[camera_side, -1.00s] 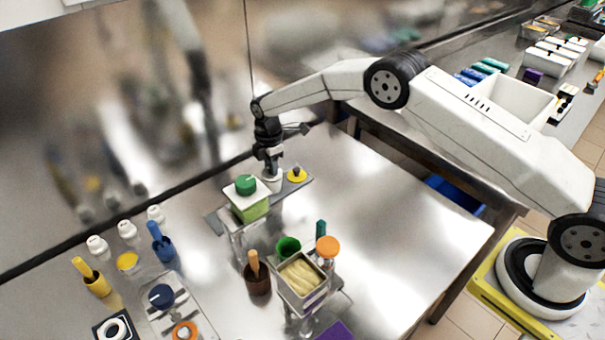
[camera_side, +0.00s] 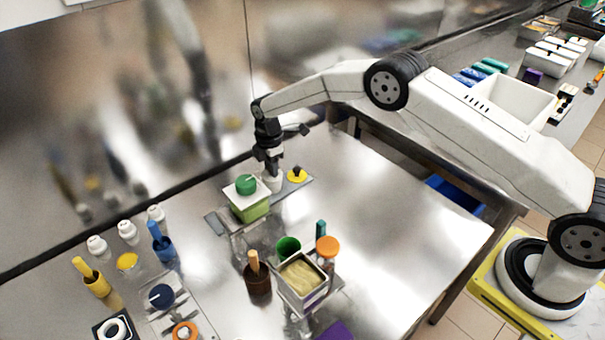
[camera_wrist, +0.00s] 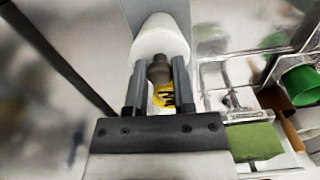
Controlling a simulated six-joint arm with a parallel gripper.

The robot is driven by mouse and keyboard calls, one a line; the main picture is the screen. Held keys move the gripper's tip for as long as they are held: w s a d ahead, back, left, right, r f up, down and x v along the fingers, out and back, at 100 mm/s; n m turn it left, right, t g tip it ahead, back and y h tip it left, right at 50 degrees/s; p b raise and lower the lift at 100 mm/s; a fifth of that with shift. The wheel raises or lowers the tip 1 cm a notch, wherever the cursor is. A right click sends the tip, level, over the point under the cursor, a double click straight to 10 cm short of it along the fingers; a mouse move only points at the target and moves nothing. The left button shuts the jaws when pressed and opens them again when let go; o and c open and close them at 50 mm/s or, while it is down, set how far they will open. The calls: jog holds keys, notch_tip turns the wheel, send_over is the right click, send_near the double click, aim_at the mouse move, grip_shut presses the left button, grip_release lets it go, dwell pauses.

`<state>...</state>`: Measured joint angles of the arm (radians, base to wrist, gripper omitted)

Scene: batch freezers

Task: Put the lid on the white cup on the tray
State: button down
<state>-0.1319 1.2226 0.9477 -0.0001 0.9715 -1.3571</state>
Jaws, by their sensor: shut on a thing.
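The white cup (camera_side: 272,184) stands on the grey tray (camera_side: 216,223) at the back of the steel table, between a green-lidded box and a yellow disc. My gripper (camera_side: 268,169) points down right over the cup. In the wrist view my gripper (camera_wrist: 158,72) is shut on a grey-brown knob (camera_wrist: 158,70). The knob is in front of a round white top face at the cup (camera_wrist: 160,38), which looks like the lid. The lid's edge does not stand out from the cup, so I cannot tell whether it is fully seated.
A white-topped green box (camera_side: 250,207) with a green knob stands close left of the cup. The yellow disc (camera_side: 297,176) with a black knob lies close right. A pan of pale cream (camera_side: 302,280) and a brown pot (camera_side: 257,280) stand nearer. The table's right side is clear.

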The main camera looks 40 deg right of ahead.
dwell(0.8)
grip_release()
dwell(0.5)
jog(key=shift+r, duration=3.5)
grip_shut()
